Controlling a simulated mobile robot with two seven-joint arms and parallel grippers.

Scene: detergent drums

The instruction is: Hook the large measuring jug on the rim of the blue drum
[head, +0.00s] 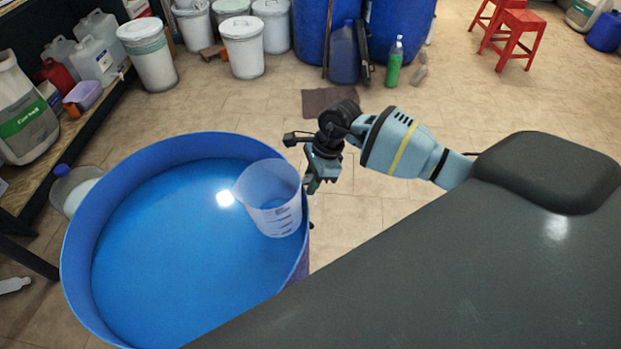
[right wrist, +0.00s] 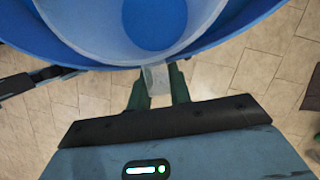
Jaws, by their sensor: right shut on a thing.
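The large measuring jug (head: 272,200) is translucent with dark scale marks. It is upright or nearly so, just inside the right rim of the blue drum (head: 135,168), over the blue liquid. My right gripper (head: 314,182) is outside that rim. In the right wrist view its fingers (right wrist: 158,92) are shut on the jug's pale handle (right wrist: 156,76), and the jug (right wrist: 112,18) and the drum rim (right wrist: 222,45) lie beyond them. I cannot tell whether the handle touches the rim. My left gripper is not in view.
A clear container with a blue cap (head: 72,185) stands left of the drum. A shelf with jugs (head: 95,62) runs along the left. White tubs (head: 242,45), large blue drums (head: 400,25) and a green bottle (head: 394,62) stand at the back.

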